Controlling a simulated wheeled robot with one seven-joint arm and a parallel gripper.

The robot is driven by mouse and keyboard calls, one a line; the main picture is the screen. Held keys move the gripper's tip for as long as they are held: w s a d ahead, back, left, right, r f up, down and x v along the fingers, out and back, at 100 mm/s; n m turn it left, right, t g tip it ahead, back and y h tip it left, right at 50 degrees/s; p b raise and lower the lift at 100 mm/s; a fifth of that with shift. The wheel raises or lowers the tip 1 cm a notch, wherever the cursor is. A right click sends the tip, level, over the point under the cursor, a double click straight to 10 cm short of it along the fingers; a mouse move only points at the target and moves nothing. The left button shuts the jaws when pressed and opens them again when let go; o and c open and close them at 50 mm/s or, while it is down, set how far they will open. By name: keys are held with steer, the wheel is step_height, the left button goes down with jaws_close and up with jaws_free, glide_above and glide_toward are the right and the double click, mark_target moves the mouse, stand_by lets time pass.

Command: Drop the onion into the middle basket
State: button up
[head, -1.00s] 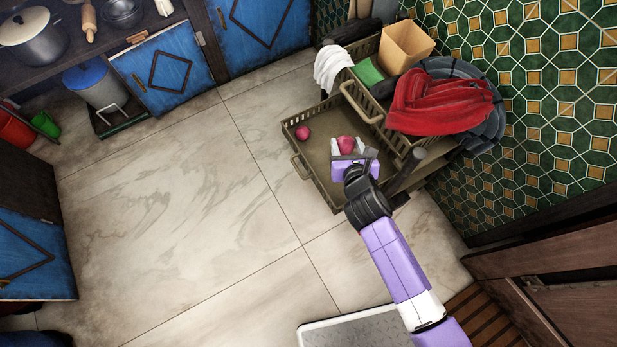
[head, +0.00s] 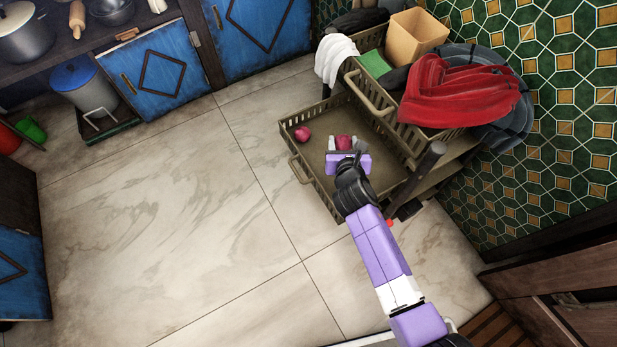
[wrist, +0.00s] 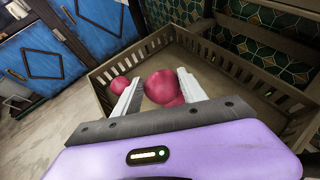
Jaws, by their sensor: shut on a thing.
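My gripper (head: 344,150) is shut on a round, pink-red onion (head: 343,142) and holds it over the pulled-out brown slatted basket (head: 331,191). In the wrist view the held onion (wrist: 160,84) sits between the two pale fingers (wrist: 157,92), with the basket's walls around it. A second red onion (head: 303,133) lies in the basket's left corner; it also shows left of the fingers in the wrist view (wrist: 120,84). Another red round shape (wrist: 177,102) shows just below the held onion; I cannot tell whether it is a separate one.
An upper basket (head: 378,98) overhangs the pulled-out one on its right, with a red towel (head: 460,92), green cloth (head: 374,63) and white cloth (head: 335,58) on or at it. A dark post (head: 428,162) stands right of my gripper. The tiled floor (head: 180,210) is clear on the left.

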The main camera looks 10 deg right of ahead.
steer(key=shift+f+b, duration=1.6)
steer(key=shift+f, duration=0.2)
steer(key=o, duration=1.5)
steer(key=shift+c, duration=0.2)
steer(key=p+v, duration=0.3)
steer(key=v, duration=0.4)
steer(key=shift+s+r, duration=0.2)
steer(key=shift+s, duration=0.15)
